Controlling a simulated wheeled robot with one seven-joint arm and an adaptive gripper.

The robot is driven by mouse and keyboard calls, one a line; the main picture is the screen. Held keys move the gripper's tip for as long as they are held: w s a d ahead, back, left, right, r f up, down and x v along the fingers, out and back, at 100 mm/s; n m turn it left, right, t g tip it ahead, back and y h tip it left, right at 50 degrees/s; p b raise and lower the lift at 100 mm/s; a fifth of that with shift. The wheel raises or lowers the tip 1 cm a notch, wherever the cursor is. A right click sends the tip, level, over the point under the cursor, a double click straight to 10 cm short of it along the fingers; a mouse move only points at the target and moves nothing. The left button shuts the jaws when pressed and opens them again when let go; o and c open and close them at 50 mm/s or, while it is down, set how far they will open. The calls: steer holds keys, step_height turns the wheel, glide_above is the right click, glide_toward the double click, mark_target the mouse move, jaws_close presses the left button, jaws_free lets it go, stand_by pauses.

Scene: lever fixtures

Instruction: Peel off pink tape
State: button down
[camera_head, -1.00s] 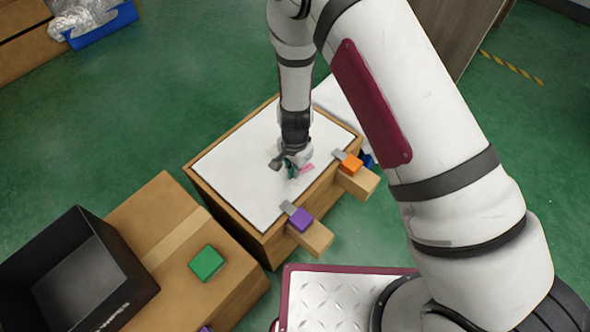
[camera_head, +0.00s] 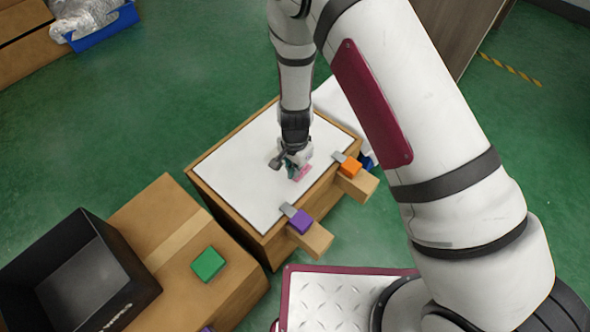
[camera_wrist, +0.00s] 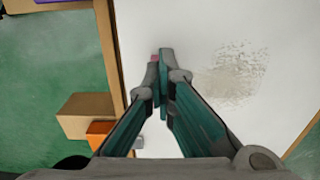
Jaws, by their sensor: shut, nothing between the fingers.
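A small pink tape strip (camera_head: 302,174) shows in the head view on or just above the white board (camera_head: 240,165), right beside my fingertips. In the wrist view only a sliver of the pink tape (camera_wrist: 154,58) shows past the fingertips, and the rest is hidden behind them. My gripper (camera_head: 291,173) points down over the right part of the board. In the wrist view its teal fingers (camera_wrist: 160,62) meet at the tips, shut with nothing between them. I cannot tell whether the tips touch the tape or the board.
An orange block (camera_head: 350,167) and a purple block (camera_head: 300,222) sit on wooden ledges with grey clips at the board's front edge. A green block (camera_head: 207,263) lies on a cardboard box beside an open black bin (camera_head: 130,290). A grey speckled patch (camera_wrist: 232,75) marks the board.

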steer(key=shift+r+p, duration=0.9)
steer(key=shift+r, duration=0.4)
steer(key=c, duration=1.9)
jaws_free()
steer(key=shift+r, duration=0.1)
